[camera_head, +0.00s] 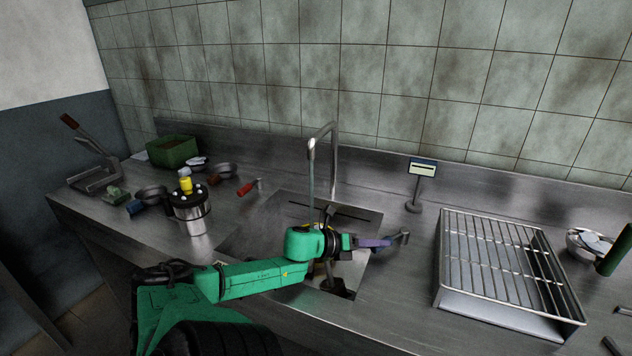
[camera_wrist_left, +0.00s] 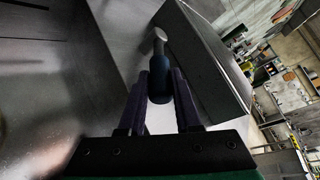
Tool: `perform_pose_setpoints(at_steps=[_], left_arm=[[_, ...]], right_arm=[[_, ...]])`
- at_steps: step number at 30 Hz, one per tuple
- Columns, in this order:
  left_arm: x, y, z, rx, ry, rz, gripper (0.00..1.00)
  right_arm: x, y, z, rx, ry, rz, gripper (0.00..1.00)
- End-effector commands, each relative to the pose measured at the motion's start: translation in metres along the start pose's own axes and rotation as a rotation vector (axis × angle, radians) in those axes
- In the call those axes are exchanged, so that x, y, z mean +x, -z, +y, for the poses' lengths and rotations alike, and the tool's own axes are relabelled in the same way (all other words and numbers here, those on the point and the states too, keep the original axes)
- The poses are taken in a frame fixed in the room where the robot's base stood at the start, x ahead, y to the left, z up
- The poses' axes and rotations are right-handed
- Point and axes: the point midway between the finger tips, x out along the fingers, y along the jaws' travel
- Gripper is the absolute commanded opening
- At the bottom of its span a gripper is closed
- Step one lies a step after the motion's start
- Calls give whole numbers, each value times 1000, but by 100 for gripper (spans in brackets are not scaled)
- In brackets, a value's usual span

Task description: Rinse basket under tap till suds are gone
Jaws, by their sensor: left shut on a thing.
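The metal tap (camera_head: 333,150) arches over the sink (camera_head: 262,235) at the back. A thin pale line, seemingly water, drops from its spout. In the left wrist view, the fingers (camera_wrist_left: 160,92) are shut on a dark blue grip (camera_wrist_left: 159,76) with a metal end. My left wrist covers much of the basin. I cannot make out suds. My right gripper is not in view.
A wire rack on a metal tray (camera_head: 500,262) stands right of the sink. A small sign on a stand (camera_head: 420,185) is behind the lever. A steel canister (camera_head: 190,208), bowls and a green bin (camera_head: 172,151) stand left.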

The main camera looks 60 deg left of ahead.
Motion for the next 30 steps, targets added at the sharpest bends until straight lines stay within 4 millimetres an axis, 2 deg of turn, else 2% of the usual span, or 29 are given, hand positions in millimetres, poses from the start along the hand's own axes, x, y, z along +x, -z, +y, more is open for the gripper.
perform_pose_setpoints(at_steps=[8, 16, 30], left_arm=[[0, 0, 2, 2, 5, 7, 0], [-1, -8, 13, 38, 85, 95, 0], [-3, -10, 11, 41, 98, 108, 0]], right_arm=[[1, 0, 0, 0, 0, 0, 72], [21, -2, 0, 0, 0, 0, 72], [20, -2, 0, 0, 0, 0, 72]])
